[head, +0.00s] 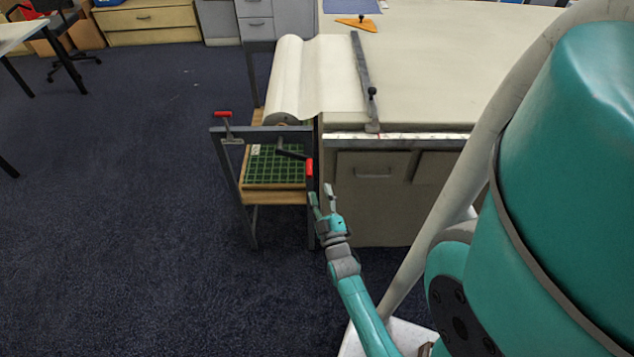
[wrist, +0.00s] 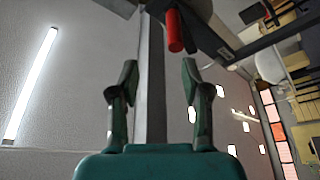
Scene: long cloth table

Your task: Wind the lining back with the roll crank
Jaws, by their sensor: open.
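The pale roll of lining (head: 284,85) lies on a metal stand at the left end of the table, and its sheet runs right onto the tabletop. The roll crank (head: 293,153) has a dark arm at the near end of the stand and a red handle (head: 309,167). My gripper (head: 321,192) is open just below that handle. In the wrist view, a red handle (wrist: 174,30) stands beyond the fingertips (wrist: 159,70), slightly right of their middle. Nothing is between the fingers. A second red-handled lever (head: 222,115) is on the stand's left side.
A dark bar (head: 360,75) with a black knob lies across the lining on the table (head: 430,80). A green gridded mat (head: 275,168) lies on the stand's lower shelf. An orange tool (head: 356,23) lies far back. The carpet (head: 110,200) left of the stand is clear.

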